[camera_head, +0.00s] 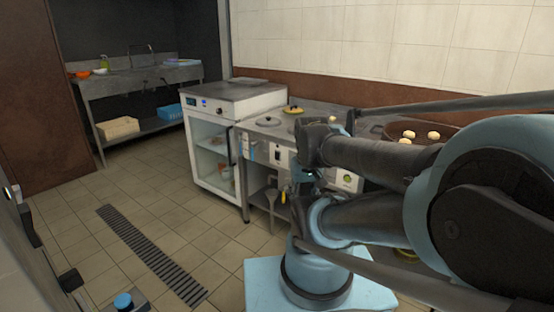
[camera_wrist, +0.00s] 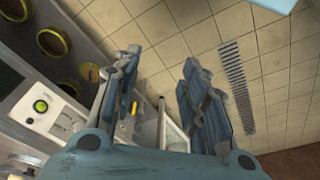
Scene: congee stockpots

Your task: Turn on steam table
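The steam table (camera_head: 340,116) is the long steel counter to the right of the glass-front cabinet. Its front carries a white panel (camera_head: 282,157) with a dark switch, and another panel with a green-ringed round control (camera_head: 347,179). My arm hides part of the counter front in the head view.
A white glass-front cabinet (camera_head: 212,152) stands left of the steam table. A lid (camera_head: 268,121) and a plate with yellow food (camera_head: 292,109) are on the counter. A sink table (camera_head: 130,83) is at the back left.

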